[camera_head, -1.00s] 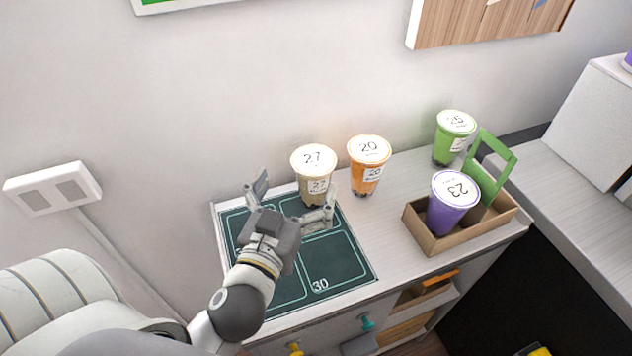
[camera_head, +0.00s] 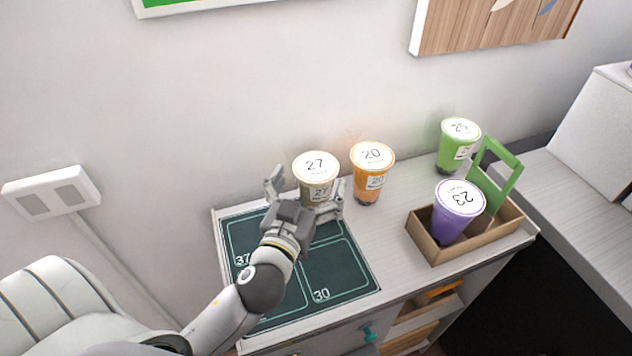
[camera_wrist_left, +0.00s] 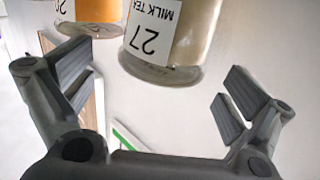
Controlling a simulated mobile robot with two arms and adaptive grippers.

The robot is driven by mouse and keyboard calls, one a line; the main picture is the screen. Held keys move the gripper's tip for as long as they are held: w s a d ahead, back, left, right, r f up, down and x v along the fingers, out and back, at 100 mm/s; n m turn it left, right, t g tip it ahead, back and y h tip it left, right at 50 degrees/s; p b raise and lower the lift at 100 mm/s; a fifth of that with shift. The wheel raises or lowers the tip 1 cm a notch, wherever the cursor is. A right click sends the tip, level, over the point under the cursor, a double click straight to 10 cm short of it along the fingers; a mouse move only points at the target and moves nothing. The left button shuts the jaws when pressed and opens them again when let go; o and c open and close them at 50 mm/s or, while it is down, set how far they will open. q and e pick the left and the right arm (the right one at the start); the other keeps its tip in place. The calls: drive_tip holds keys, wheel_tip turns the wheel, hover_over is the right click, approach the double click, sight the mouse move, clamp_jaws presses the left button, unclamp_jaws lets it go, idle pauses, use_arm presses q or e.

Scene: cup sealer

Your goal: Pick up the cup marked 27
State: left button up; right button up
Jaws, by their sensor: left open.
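The cup marked 27 (camera_head: 316,167) is a beige milk tea cup with a white lid, upright at the back of the dark mat (camera_head: 340,268). My left gripper (camera_head: 306,196) is open right in front of it, and its fingers reach toward the cup's two sides. In the left wrist view the cup (camera_wrist_left: 168,35) shows between and beyond the open fingers (camera_wrist_left: 160,98), with its label upside down. I see no contact between fingers and cup. The cup's lower part is hidden by the gripper in the head view. My right gripper is not in view.
The orange cup marked 20 (camera_head: 372,174) stands close to the right of cup 27. A green cup (camera_head: 458,146) stands farther right. A cardboard carrier (camera_head: 436,254) with a green handle holds the purple cup 23 (camera_head: 458,212). The mat's front squares are bare.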

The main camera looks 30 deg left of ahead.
sight(316, 167)
use_arm(q)
drive_tip(key=w+p, duration=0.1)
drive_tip(key=w+a, duration=0.1)
drive_tip(key=w, duration=0.1)
drive_tip(key=shift+w+p, duration=0.3)
drive_tip(key=shift+p, duration=0.1)
drive_tip(key=shift+w+a+f, duration=0.1)
drive_tip(key=shift+w, duration=0.4)
drive_tip(key=shift+s, duration=0.1)
drive_tip(key=shift+c, duration=0.6)
drive_tip(key=c, duration=1.4)
drive_tip(key=shift+c, duration=1.4)
drive_tip(key=shift+r, duration=0.2)
